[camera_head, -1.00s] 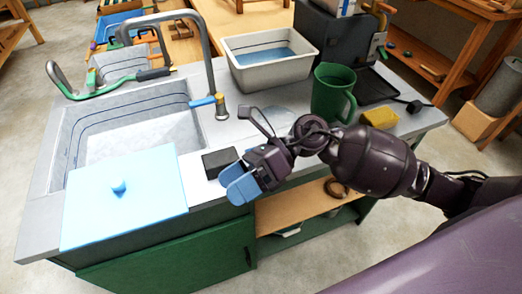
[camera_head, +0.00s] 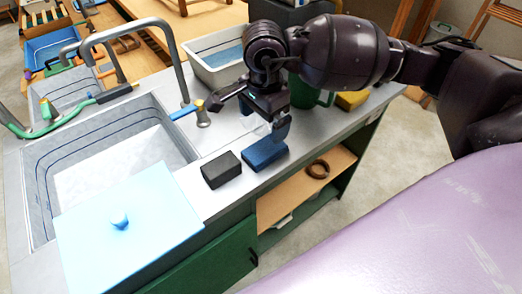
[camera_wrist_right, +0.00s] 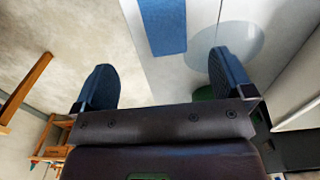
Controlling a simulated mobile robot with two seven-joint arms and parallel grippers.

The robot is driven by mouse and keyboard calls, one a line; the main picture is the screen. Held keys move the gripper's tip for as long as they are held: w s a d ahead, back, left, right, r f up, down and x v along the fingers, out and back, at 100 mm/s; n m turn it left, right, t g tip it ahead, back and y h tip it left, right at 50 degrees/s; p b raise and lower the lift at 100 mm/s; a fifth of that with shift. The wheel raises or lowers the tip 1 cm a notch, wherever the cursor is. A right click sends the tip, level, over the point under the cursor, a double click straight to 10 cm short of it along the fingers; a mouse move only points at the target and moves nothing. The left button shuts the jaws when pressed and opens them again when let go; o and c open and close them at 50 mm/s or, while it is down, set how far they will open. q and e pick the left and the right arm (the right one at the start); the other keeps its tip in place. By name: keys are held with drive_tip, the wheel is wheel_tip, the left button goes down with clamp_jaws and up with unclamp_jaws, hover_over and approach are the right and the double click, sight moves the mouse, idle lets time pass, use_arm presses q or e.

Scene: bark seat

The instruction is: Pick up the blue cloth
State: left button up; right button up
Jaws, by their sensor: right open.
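The blue cloth (camera_head: 264,155) lies folded like a flat block on the grey counter near its front edge, right of a dark block (camera_head: 221,169). My right gripper (camera_head: 279,128) is just above the cloth's far side, pointing down, open and empty. In the right wrist view the open gripper (camera_wrist_right: 163,82) has its two dark blue fingers wide apart. The cloth (camera_wrist_right: 163,25) shows there as a blue strip ahead of the gap between them. My left gripper is not in view.
A sink with a grey tap (camera_head: 165,50) and a light blue board (camera_head: 130,228) are at left. A white basin (camera_head: 205,68) stands behind my arm. A green jug (camera_head: 312,97), partly hidden by my arm, and a yellow sponge (camera_head: 352,100) are at right.

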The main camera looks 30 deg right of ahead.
hover_over(261, 150)
drive_tip(key=f, duration=0.4)
drive_tip(key=shift+s+d+f, duration=0.2)
drive_tip(key=shift+s+f, duration=0.15)
drive_tip(key=shift+w+a+f+b, duration=0.15)
drive_tip(key=shift+f+b, duration=0.1)
drive_tip(key=shift+f, duration=1.3)
drive_tip(key=shift+w+a+f+b, duration=0.15)
drive_tip(key=shift+f+b, duration=0.1)
drive_tip(key=shift+f, duration=1.25)
drive_tip(key=shift+d, duration=0.1)
drive_tip(key=shift+c, duration=0.2)
drive_tip(key=c, duration=1)
